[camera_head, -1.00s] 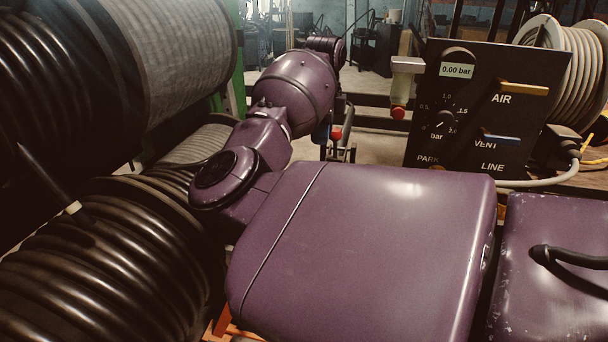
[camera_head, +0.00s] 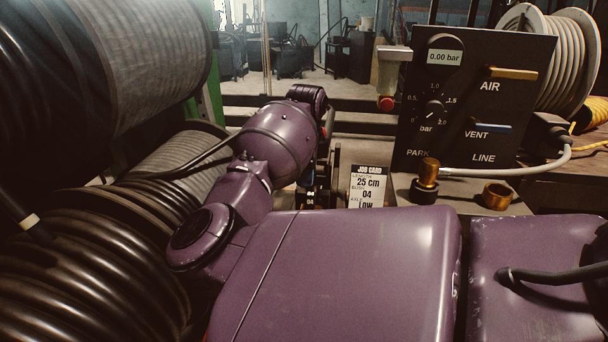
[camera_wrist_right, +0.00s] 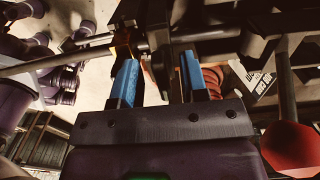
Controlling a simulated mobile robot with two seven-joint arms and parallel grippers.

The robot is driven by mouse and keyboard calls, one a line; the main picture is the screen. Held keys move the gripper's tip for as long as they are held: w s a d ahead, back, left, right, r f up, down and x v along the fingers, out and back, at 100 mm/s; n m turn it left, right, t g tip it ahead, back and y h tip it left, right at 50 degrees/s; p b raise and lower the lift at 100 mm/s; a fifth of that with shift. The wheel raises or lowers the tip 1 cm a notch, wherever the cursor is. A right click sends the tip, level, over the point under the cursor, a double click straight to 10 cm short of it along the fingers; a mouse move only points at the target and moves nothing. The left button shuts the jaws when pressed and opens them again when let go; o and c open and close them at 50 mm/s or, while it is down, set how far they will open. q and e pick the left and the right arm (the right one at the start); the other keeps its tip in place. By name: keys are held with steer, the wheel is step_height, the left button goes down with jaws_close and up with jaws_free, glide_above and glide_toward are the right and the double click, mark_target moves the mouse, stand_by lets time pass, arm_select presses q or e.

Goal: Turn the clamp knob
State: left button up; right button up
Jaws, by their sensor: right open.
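My right gripper shows in the right wrist view (camera_wrist_right: 158,78), with two blue-padded fingers apart. A dark part (camera_wrist_right: 160,58) of a mechanism with metal rods lies between or just beyond the fingertips; I cannot tell whether it is the clamp knob or whether they touch it. A red ball knob (camera_wrist_right: 290,148) on a rod is close at the right of the gripper. In the head view my right arm reaches forward and mostly hides the mechanism; the gripper there is small and dark. My left gripper is not in view.
A black control panel (camera_head: 470,105) reading 0.00 bar stands at the right. A job card (camera_head: 368,187) is right of my forearm. Brass fittings (camera_head: 496,197) sit on the bench in front of the panel. Large black hose coils (camera_head: 95,260) crowd the left.

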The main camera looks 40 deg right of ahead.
jaws_close()
